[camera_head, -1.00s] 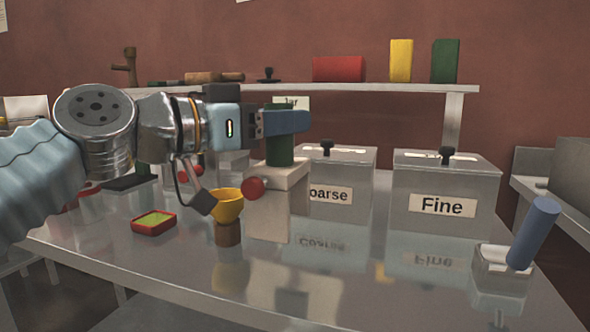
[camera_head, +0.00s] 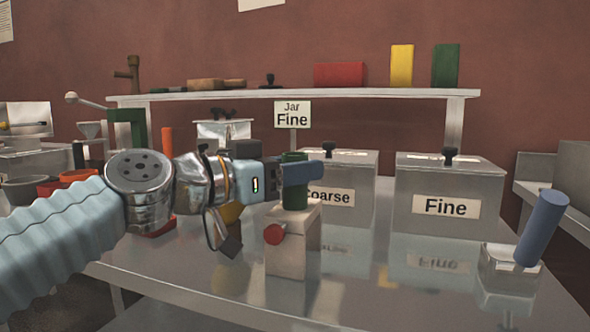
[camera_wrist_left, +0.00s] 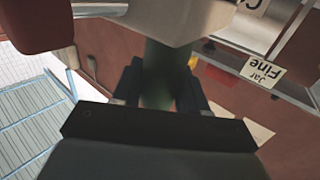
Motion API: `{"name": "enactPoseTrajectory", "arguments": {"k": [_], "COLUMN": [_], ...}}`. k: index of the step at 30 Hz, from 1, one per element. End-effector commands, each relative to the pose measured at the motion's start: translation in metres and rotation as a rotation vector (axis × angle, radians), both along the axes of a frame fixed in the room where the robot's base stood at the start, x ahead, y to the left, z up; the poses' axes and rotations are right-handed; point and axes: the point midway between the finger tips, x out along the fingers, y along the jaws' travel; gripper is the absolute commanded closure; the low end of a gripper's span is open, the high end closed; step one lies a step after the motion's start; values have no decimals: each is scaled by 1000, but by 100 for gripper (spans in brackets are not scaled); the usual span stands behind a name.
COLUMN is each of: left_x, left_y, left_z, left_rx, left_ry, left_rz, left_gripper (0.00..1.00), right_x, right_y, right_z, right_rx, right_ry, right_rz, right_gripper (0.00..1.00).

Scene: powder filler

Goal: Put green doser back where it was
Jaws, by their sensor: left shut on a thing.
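The green doser is a pale block (camera_head: 292,257) with a red knob (camera_head: 274,234) on its side and a green cylinder (camera_head: 294,196) on top. My left gripper (camera_head: 298,174) is shut around the green cylinder, and the block hangs below the jaws. The doser looks upright in the head view; I cannot tell whether its base touches the table. In the left wrist view the dark green cylinder (camera_wrist_left: 158,75) sits between the fingers, with the pale block (camera_wrist_left: 165,18) beyond it. My right gripper is not in view.
Metal boxes labelled Coarse (camera_head: 340,180) and Fine (camera_head: 447,185) stand behind and right. A Jar Fine sign (camera_head: 292,115) stands behind the doser. A blue-handled block (camera_head: 541,232) stands at right. The front table (camera_head: 400,295) is clear.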

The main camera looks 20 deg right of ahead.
Motion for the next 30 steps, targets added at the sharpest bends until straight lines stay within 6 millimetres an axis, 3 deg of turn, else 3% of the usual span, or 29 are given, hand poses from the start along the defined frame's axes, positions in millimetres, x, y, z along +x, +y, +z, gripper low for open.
{"name": "enactPoseTrajectory", "arguments": {"k": [1, 2, 6, 17, 30], "left_x": [0, 0, 0, 0, -31], "left_y": [0, 0, 0, 0, 87], "left_z": [-3, -1, -1, 5, -2], "left_rx": [-1, 0, 0, 0, 1], "left_ry": [0, 0, 0, 0, -2], "left_rz": [0, 0, 0, 0, 5], "left_gripper": [100, 53, 32, 32, 32], "right_x": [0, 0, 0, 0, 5], "right_y": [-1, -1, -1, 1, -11], "right_z": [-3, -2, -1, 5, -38], "right_rx": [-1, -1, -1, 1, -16], "right_ry": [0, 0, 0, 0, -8], "right_rz": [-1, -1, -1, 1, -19], "right_gripper": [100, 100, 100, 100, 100]}}
